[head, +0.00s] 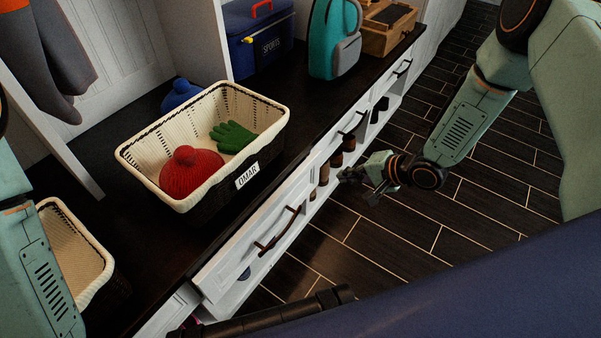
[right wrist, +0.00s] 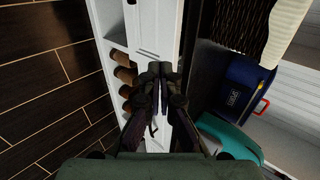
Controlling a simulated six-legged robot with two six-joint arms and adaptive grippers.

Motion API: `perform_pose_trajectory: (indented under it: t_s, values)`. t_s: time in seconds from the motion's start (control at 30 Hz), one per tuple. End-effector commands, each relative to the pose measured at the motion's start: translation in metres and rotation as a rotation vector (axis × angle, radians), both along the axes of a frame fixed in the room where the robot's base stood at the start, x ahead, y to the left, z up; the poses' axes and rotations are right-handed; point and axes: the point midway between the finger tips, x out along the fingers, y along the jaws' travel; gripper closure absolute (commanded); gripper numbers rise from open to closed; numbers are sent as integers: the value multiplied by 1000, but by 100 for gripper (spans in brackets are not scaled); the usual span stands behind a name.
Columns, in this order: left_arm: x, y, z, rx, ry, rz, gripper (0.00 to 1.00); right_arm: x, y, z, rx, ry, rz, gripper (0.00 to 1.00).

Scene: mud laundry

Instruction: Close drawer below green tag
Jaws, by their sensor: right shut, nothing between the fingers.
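A white drawer (head: 250,247) with a dark bar handle (head: 280,231) is in the bench below the basket labelled OMAR. Its front appears to stand out a little from the bench. Further along are drawers with a middle handle (head: 352,122) and a far handle (head: 402,68). I cannot make out a green tag. My right gripper (head: 352,175) is shut and empty, out in front of the bench and beyond the near drawer's far end. In the right wrist view its fingers (right wrist: 160,74) meet in front of a white bench face (right wrist: 152,30). My left gripper is out of view.
The OMAR basket (head: 264,101) holds a red hat (head: 190,172) and a green glove (head: 233,136). A blue SPORTS box (head: 258,40) and teal backpack (head: 322,40) stand further along. Brown boots (head: 335,158) sit in the cubbies below. The dark floor (head: 400,235) is clear.

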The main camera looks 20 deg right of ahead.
Motion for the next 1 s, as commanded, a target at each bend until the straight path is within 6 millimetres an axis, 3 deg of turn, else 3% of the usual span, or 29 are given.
perform_pose_trajectory:
  t_s: [0.27,0.77,1.0]
  values:
    - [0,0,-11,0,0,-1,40,1,3,-20,-20,23,4,100]
    - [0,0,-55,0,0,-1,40,53,42,-79,-19,22,5,100]
    - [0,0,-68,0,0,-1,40,78,61,-75,-18,22,5,100]
